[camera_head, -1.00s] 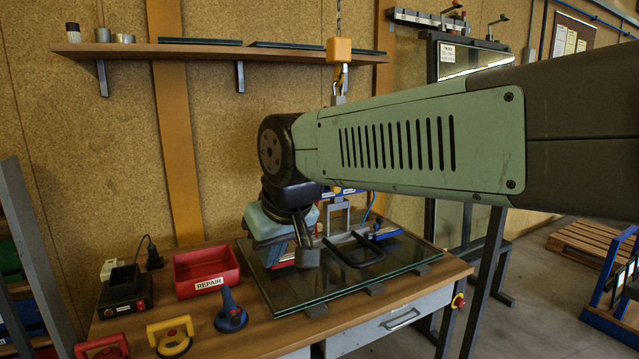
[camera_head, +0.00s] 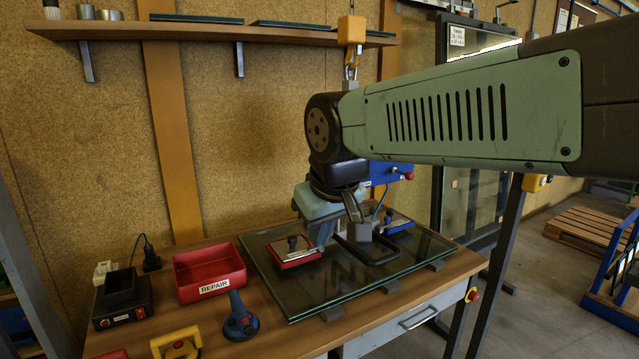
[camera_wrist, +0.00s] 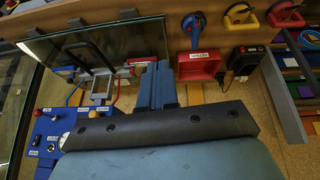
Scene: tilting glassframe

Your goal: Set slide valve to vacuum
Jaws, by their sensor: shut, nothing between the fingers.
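The blue vacuum lifter's valve box (camera_head: 390,172) shows behind my wrist, with a red knob at its right end. The lifter's black handle (camera_head: 366,250) and red suction pad (camera_head: 296,254) are over the glass pane (camera_head: 350,285). My gripper (camera_head: 322,236) is shut and empty above the pane, between pad and handle. Its blue fingers (camera_wrist: 155,76) point away from the box.
A red REPAIR bin (camera_head: 210,275), a black device (camera_head: 122,300) and hand suction cups (camera_head: 240,320) stand left of the pane. A yellow hook block (camera_head: 351,30) hangs above my forearm. A wall shelf (camera_head: 210,32) runs behind.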

